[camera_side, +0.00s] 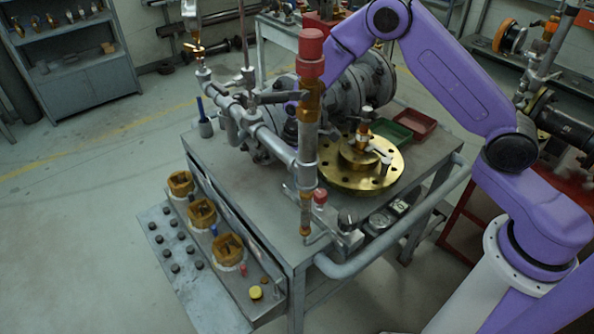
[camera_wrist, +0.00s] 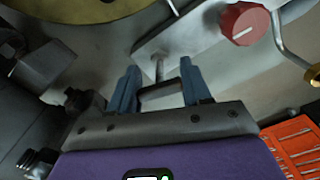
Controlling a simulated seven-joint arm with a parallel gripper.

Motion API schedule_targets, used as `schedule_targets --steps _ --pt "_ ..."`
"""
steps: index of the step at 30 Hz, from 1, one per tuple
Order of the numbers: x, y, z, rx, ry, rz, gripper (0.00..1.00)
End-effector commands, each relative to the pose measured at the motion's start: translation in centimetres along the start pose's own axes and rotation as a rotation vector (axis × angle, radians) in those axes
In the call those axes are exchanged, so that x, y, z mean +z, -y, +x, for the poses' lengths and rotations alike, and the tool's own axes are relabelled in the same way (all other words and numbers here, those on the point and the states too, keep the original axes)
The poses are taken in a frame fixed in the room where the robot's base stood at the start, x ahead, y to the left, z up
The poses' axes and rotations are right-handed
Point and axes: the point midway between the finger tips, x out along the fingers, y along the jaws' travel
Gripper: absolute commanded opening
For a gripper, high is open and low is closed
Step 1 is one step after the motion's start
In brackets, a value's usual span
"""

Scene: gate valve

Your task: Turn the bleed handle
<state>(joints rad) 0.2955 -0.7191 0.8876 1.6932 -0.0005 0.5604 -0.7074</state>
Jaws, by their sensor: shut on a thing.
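In the wrist view my gripper (camera_wrist: 160,86) has its two blue-grey fingers on either side of a small dark handle bar (camera_wrist: 161,92). The fingers are shut on this bar, which I take to be the bleed handle. A thin metal stem (camera_wrist: 158,66) rises beside it from a pale metal plate. In the side view my purple arm reaches down behind the upright pipe, and the fingers and the handle are hidden there.
A red knob with a white mark (camera_wrist: 243,22) sits right of the fingers, beside a bent metal tube. An orange slotted tray (camera_wrist: 295,145) is at lower right. In the side view a red-capped upright pipe (camera_side: 308,110) and a brass flange (camera_side: 350,178) crowd the bench.

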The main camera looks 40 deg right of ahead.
Motion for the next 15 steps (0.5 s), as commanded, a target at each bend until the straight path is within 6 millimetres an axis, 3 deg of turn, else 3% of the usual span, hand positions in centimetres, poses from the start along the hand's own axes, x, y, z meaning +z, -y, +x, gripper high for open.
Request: schedule_targets --steps 15 --pt "-0.05 0.03 -0.05 -0.001 0.001 0.475 0.18"
